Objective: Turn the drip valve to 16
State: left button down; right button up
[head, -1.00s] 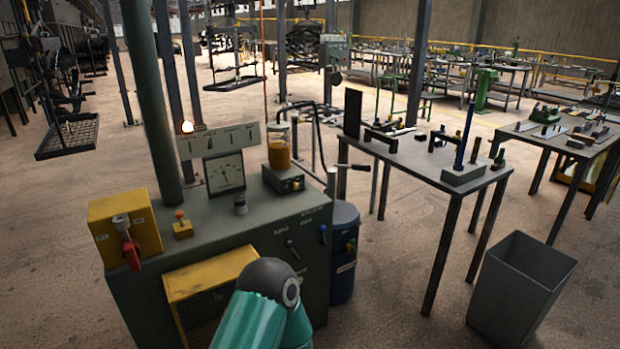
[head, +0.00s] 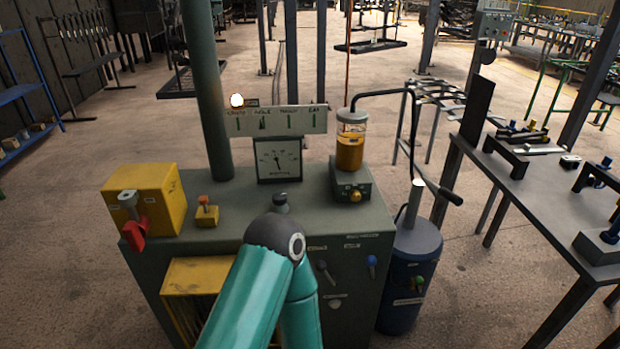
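A glass jar of amber oil (head: 349,153) stands on a small grey-green block (head: 350,181) at the back right of the green machine cabinet (head: 240,185). Neither gripper is in view.
On the cabinet are a dial gauge (head: 279,160), a yellow box (head: 145,198) with a red lever (head: 135,229), and an orange-topped button (head: 206,208). A blue drum (head: 410,270) with a pump handle stands right of it. A workbench (head: 520,170) stands farther right.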

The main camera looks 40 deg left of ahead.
aim_at(355, 196)
jog(key=u, duration=0.4)
jog(key=i, duration=0.95)
jog(key=u, duration=0.55)
jog(key=k, duration=0.75)
jog(key=u, duration=0.25)
jog(key=i, duration=0.75)
jog(key=z, duration=0.1)
